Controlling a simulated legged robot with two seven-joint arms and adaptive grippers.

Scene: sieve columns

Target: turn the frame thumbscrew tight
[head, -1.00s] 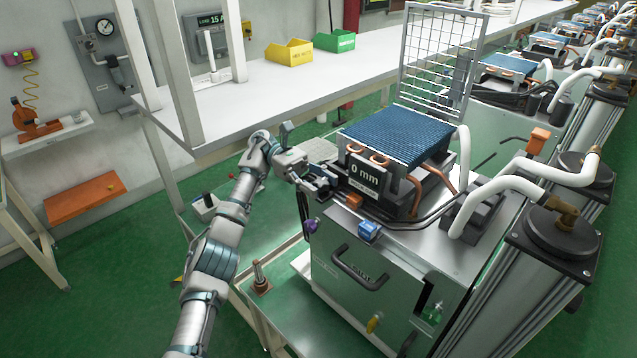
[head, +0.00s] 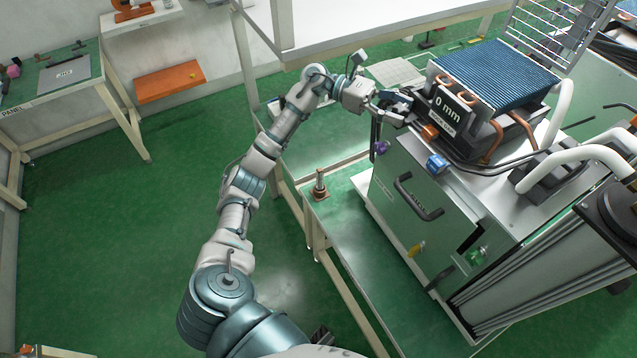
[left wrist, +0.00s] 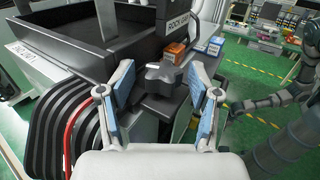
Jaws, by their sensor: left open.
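The thumbscrew (left wrist: 163,79) shows in the left wrist view as a dark, lobed knob at the near edge of the black frame. My left gripper (left wrist: 159,72) is open, with one blue-padded finger on each side of the knob. In the left wrist view a grey arm on the right ends in what looks like my right gripper (left wrist: 237,109), too small to read.
An orange block (head: 430,132) and a blue block (head: 437,164) sit close beside the gripper. The finned blue radiator (head: 495,75) with its "0 mm" sign (head: 452,104) stands behind. A dark handle (head: 418,198) juts from the machine's front. Open green floor lies left.

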